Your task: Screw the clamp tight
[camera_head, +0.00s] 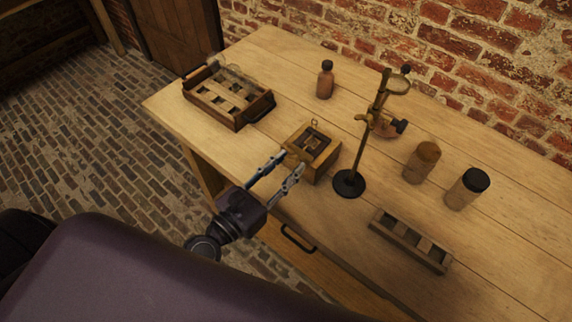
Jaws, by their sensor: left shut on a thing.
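A stand with a round black base (349,184) and an upright rod stands on the table. My left gripper (290,162) is left of the stand, at the near-left side of a small wooden box (322,158). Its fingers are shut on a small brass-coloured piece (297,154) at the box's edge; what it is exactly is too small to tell. My right gripper is not in view.
A wooden crate (262,108) with slats is at the back left. A brown bottle (325,84) stands near the wall. Two jars, one cork-topped (421,163) and one black-lidded (467,190), stand to the right. A slotted wooden rack (411,241) lies near the front edge.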

